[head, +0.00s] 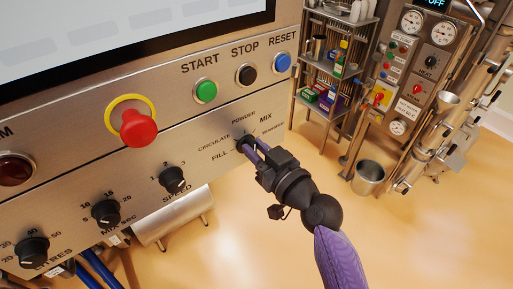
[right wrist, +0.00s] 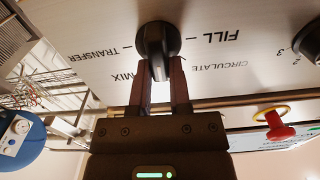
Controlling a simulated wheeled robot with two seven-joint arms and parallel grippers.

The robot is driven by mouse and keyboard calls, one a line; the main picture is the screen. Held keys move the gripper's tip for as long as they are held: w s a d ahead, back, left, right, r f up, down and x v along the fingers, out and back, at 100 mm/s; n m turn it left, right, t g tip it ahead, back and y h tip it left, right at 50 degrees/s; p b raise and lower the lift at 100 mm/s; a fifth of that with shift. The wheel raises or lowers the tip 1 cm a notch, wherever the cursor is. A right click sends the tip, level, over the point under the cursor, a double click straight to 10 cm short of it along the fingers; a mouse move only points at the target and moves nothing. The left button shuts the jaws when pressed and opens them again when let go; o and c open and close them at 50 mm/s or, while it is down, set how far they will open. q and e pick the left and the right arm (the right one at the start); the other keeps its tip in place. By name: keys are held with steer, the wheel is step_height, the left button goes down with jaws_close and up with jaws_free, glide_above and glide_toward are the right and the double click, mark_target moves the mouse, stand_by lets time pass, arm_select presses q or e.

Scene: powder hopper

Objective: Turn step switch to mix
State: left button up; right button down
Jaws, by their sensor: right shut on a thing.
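The step switch (head: 244,143) is a black knob on the steel panel, ringed by the labels FILL, CIRCULATE, POWDER, MIX and TRANSFER. In the right wrist view the knob (right wrist: 157,42) stands between my fingertips, its grip in line with the fingers. The MIX label (head: 265,118) is up and right of the knob in the head view. The gripper hides POWDER in the wrist view, and I cannot tell surely which label the pointer faces. My left gripper is out of view.
Above are the green START (head: 206,91), black STOP (head: 246,75) and blue RESET (head: 282,63) buttons. A red emergency stop (head: 138,127) and the SPEED knob (head: 172,179) are to the left. A rack (head: 333,75) stands beyond.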

steer(key=m, duration=0.4)
steer(key=shift+w+d+p, duration=0.15)
steer(key=shift+p, duration=0.25)
steer(key=shift+w+d+f+m, duration=0.1)
steer(key=shift+m, duration=1)
steer(key=shift+d+f+m, duration=0.1)
steer(key=shift+m, duration=1)
steer(key=c, duration=0.6)
jaws_free()
steer(key=shift+o, duration=0.2)
